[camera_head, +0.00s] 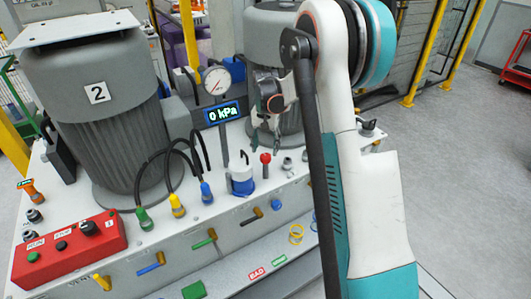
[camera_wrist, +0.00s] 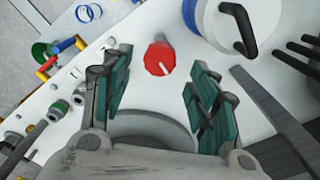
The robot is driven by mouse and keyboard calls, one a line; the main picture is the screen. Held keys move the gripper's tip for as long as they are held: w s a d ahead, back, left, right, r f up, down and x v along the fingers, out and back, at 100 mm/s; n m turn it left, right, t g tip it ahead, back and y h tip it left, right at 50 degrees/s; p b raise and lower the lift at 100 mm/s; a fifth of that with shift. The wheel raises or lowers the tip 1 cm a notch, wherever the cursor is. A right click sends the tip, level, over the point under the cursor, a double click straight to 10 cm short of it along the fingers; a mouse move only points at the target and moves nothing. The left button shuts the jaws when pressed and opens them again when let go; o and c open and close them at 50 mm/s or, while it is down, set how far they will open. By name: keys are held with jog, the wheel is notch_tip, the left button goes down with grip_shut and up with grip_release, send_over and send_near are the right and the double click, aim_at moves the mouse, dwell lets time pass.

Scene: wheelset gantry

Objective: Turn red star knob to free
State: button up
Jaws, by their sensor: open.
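The red star knob (camera_head: 265,158) stands on the white bench top, to the right of a white-and-blue round fitting. In the wrist view the knob (camera_wrist: 159,58) is a red faceted disc. A short white mark on it points down and to the right. My gripper (camera_head: 265,138) is just above the knob in the head view. In the wrist view my gripper (camera_wrist: 158,84) has its two green-padded fingers spread wide, one on each side of the knob. The gap between them is empty, and neither finger seems to touch the knob. I see no legible "free" label.
The white-and-blue fitting (camera_head: 241,180) with a black handle is close by the knob. A gauge (camera_head: 216,80) and a 0 kPa display (camera_head: 223,112) stand behind. Grey motor 2 (camera_head: 97,130) and a red control box (camera_head: 75,243) are at left. Small fittings (camera_head: 287,164) are at right.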

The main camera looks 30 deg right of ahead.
aim_at(266, 155)
notch_tip(266, 155, up, 8)
jog(key=shift+f, duration=0.1)
dwell(0.4)
jog(key=s+a+r+n+t, duration=0.3)
jog(key=s+a+r+n, duration=0.1)
jog(key=s+a+r, duration=0.8)
jog(key=s+a+f+n+t, duration=0.2)
jog(key=s+a, duration=0.1)
jog(key=s, duration=0.6)
jog(key=s+a+f+n+t, duration=0.2)
jog(key=s+a, duration=0.2)
jog(key=s, duration=0.6)
jog(key=shift+s+n, duration=0.15)
jog(key=shift+n, duration=0.25)
